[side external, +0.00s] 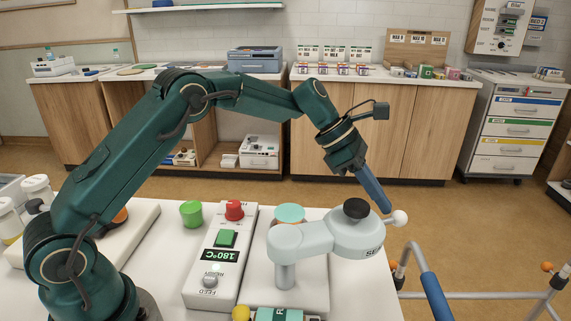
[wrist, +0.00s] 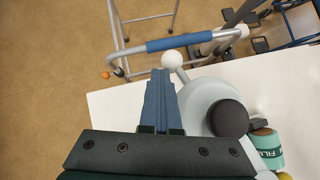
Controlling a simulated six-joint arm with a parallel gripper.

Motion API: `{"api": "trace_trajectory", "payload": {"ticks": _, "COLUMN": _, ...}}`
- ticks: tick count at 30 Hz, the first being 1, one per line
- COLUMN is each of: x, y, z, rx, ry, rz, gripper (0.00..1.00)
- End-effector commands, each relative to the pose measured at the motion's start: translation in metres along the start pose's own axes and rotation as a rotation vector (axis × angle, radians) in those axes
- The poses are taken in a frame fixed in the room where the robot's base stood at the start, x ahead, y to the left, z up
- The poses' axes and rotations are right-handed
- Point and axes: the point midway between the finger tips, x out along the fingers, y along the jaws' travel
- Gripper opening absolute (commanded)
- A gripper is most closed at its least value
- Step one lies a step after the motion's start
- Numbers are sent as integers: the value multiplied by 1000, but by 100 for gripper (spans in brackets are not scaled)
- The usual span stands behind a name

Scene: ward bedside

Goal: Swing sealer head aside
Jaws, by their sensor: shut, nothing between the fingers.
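The sealer head (side external: 327,238) is a pale grey-blue swing arm on a post above a white base. A black knob (side external: 356,208) tops its round end, and a white ball handle (side external: 399,217) sticks out to the right. In the wrist view the head (wrist: 205,98) lies right of my fingers, with its white ball (wrist: 172,60) just beyond the fingertips. My gripper (side external: 385,207) is shut and empty, its blue fingers pointing down beside the ball handle. In the wrist view my gripper (wrist: 160,75) looks very close to the ball; I cannot tell whether they touch.
A control box (side external: 219,257) reading 180°C, with a red knob, stands left of the sealer. A teal-topped round item (side external: 289,213) sits behind the head. A walker frame with a blue grip (side external: 436,297) stands off the table's right edge.

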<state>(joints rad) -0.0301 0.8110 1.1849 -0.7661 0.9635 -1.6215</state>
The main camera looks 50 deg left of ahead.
Motion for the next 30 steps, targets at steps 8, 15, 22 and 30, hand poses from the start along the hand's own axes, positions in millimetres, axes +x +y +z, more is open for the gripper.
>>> {"api": "trace_trajectory", "payload": {"ticks": 8, "x": 3, "y": -4, "z": 4, "rx": -1, "ry": -8, "rz": -9, "gripper": 0}}
{"api": "trace_trajectory", "payload": {"ticks": 15, "x": 2, "y": -3, "z": 3, "rx": -2, "ry": -7, "rz": -9, "gripper": 0}}
{"api": "trace_trajectory", "payload": {"ticks": 22, "x": -23, "y": 10, "z": -18, "rx": -5, "ry": -3, "rz": 0, "gripper": 0}}
{"api": "trace_trajectory", "payload": {"ticks": 30, "x": -84, "y": 25, "z": -22, "rx": 1, "ry": -2, "rz": 9, "gripper": 0}}
